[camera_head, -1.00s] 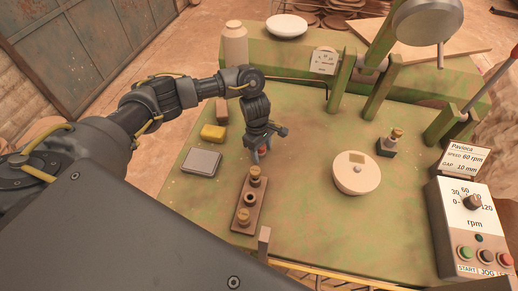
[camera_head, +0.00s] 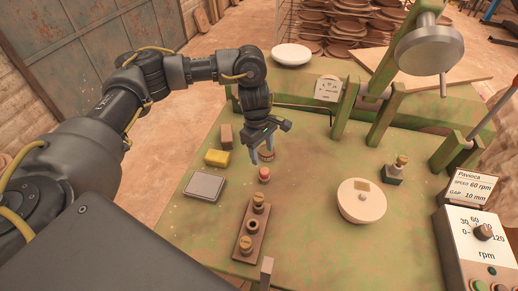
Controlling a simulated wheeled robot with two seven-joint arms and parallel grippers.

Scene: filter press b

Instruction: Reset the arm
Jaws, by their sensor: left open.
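My left arm comes in from the left. Its gripper (camera_head: 263,158) is open and empty, pointing down above the green table (camera_head: 300,225). A small red-topped piece (camera_head: 264,174) stands on the table just below the fingertips, apart from them. Another small brown round piece (camera_head: 267,154) shows partly behind the fingers. A wooden rack (camera_head: 251,232) with several brass pieces stands in front of the gripper. My right gripper is not in view.
A yellow sponge (camera_head: 217,158), a brown block (camera_head: 226,134) and a grey flat box (camera_head: 204,187) lie left of the gripper. A control box (camera_head: 482,240) stands at the right edge.

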